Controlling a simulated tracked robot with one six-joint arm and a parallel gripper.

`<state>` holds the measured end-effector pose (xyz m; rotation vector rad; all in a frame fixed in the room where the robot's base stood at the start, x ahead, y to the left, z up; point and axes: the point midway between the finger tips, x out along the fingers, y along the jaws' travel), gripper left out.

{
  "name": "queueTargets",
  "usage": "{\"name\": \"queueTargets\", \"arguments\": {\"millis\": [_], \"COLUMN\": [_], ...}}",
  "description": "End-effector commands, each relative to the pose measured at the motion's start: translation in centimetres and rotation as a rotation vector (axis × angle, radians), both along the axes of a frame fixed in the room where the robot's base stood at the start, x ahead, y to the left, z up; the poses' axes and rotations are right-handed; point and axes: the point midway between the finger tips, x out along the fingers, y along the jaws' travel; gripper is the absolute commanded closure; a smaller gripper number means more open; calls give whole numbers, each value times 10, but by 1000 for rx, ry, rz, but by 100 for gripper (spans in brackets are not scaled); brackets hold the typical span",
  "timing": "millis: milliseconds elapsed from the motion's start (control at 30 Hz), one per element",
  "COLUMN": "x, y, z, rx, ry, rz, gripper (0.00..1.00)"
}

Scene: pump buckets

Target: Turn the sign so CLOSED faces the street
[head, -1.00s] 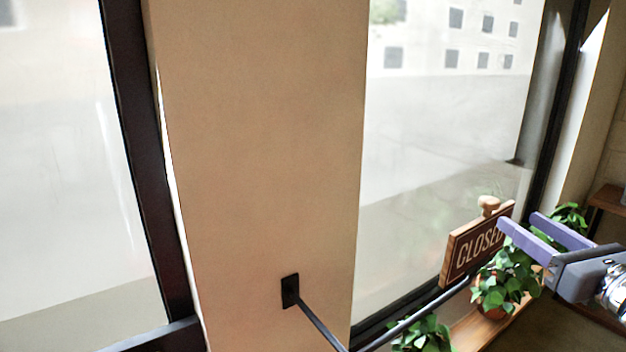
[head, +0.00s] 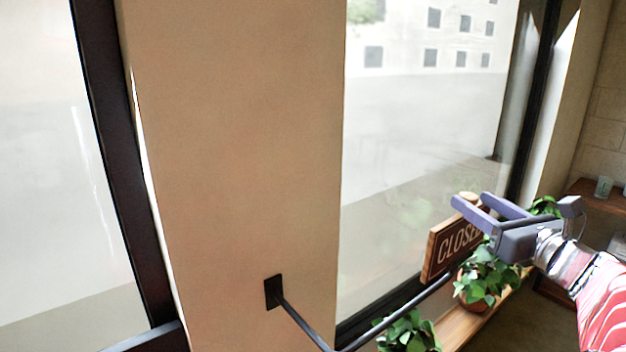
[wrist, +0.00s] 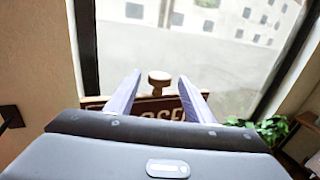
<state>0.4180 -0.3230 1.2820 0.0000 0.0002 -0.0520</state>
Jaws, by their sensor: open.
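The wooden sign (head: 447,250) stands on a dark metal bar in front of the window, its CLOSED face toward me. Its last letters are hidden behind my gripper and leaves. A round wooden knob (head: 468,197) sits on its top edge. My gripper (head: 470,199) is open, its two purple fingers reaching over the sign at the knob. In the wrist view the knob (wrist: 159,77) appears between the fingertips (wrist: 158,82), with gaps on both sides. The sign's top edge (wrist: 98,103) shows below it. I cannot tell whether anything touches.
The bar (head: 405,310) runs from a wall plate (head: 273,291) on the beige pillar (head: 235,150). Potted plants (head: 487,277) stand on a wooden sill (head: 460,325) close under my gripper. The window glass (head: 420,140) is behind the sign. A shelf (head: 597,194) with a glass stands at right.

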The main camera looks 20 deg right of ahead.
Motion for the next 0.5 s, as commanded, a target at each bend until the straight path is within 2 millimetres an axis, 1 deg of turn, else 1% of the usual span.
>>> {"name": "queueTargets", "arguments": {"millis": [33, 300, 500], "x": [7, 42, 64], "y": [1, 0, -2], "z": [0, -1, -1], "rx": [2, 1, 0], "ry": [0, 1, 1], "rz": [4, 5, 3], "gripper": [52, 52, 52]}}
